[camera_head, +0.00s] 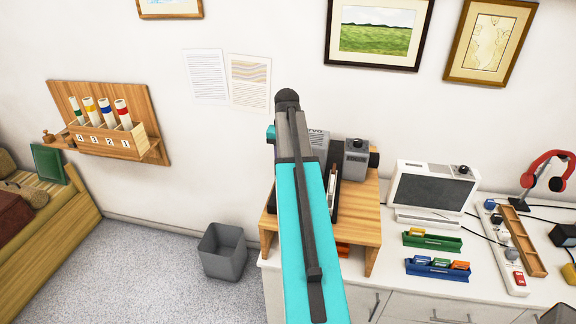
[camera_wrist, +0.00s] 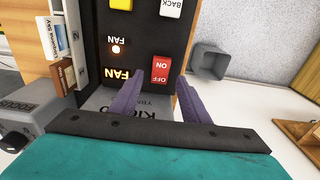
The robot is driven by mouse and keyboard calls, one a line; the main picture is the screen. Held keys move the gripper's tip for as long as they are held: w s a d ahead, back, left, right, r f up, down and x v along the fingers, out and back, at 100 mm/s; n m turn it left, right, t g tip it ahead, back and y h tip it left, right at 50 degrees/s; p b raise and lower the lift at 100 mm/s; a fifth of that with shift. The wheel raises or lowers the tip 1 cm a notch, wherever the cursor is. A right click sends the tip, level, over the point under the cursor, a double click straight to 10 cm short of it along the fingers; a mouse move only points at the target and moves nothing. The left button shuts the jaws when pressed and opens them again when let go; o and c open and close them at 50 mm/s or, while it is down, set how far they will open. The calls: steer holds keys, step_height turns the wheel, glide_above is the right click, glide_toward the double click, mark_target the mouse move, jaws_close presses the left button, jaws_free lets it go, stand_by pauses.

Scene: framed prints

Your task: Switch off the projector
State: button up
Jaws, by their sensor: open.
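The projector appears to be the black control panel (camera_wrist: 135,45) in the wrist view, with a grey plate reading partly "KI..." below it. A red rocker switch (camera_wrist: 161,69) marked ON and OFF sits on it. The label FAN glows yellow and a small round light (camera_wrist: 116,49) is lit. My gripper (camera_wrist: 160,84) is open, with its two purple fingers on either side of the red switch's lower end. I cannot tell whether they touch the panel. In the head view, my teal and grey arm hides most of the dark device (camera_head: 336,195) on the wooden stand.
A grey box with a knob (camera_head: 356,158) stands on the wooden stand (camera_head: 365,215), close beside the panel. Small upright boxes (camera_wrist: 62,45) are left of the panel. A monitor (camera_head: 430,190) and trays are further right. A grey bin (camera_head: 222,252) stands on the floor.

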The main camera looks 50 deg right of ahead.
step_height(320, 180, up, 12)
steer(key=p, duration=0.4)
steer(key=shift+s+a+r, duration=0.15)
steer(key=shift+a+r, duration=0.05)
steer(key=shift+a, duration=0.15)
stand_by(0.5)
